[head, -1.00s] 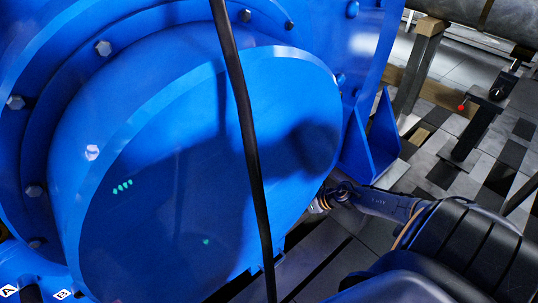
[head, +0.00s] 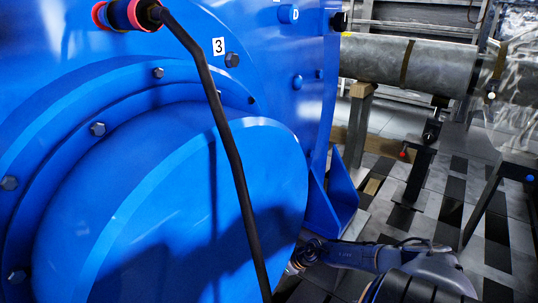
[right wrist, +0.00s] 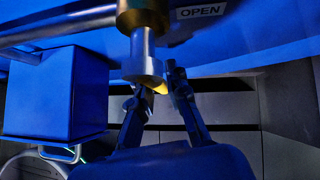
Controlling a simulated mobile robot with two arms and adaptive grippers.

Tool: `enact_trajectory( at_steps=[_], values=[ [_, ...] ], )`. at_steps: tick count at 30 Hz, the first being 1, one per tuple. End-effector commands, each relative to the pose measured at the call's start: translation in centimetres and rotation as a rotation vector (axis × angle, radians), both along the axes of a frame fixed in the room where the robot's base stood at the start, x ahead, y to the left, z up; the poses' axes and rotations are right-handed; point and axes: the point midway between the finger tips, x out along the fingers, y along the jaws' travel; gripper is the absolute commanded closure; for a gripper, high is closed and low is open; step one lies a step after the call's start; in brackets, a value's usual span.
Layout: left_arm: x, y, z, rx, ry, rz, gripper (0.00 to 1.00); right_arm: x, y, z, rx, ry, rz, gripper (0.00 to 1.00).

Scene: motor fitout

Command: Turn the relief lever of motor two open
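The relief lever (right wrist: 145,70) shows in the right wrist view as a grey metal piece with a yellow end, on a stem below a brass fitting (right wrist: 143,18). An OPEN label (right wrist: 200,11) is on the blue surface to its right. My right gripper (right wrist: 155,88) is under the fitting, its fingers spread, one on each side of the yellow end. I cannot tell whether they touch it. In the head view the large blue motor (head: 215,205) hides the lever and my right gripper; my right arm reaches its lower right side. My left gripper is in neither view.
A blue box (right wrist: 55,95) and a horizontal pipe (right wrist: 65,25) lie left of the gripper. In the head view a black cable (head: 215,105) crosses the motor from a red-and-black plug (head: 127,15). A grey pipe (head: 380,60) and stands are at right over tiled floor.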

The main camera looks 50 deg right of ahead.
Motion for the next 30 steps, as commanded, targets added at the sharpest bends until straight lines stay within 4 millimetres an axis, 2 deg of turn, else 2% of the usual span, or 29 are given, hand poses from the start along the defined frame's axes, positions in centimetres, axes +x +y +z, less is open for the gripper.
enact_trajectory(
  at_steps=[1,2,3,14,30],
  values=[
    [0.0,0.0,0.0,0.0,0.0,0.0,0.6,0.0,-0.1,0.0,-0.001,0.001,-0.001,0.71],
    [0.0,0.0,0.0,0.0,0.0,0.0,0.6,0.0,-0.1,0.0,-0.001,0.001,-0.001,0.65],
    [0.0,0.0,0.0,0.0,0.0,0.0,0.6,0.0,0.0,0.0,0.0,0.001,-0.001,0.64],
    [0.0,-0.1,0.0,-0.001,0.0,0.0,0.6,-0.3,-0.2,0.3,0.0,0.001,-0.003,0.64],
    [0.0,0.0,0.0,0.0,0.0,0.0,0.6,-5.1,-1.2,4.7,0.001,0.005,-0.004,0.64]
  ],
)
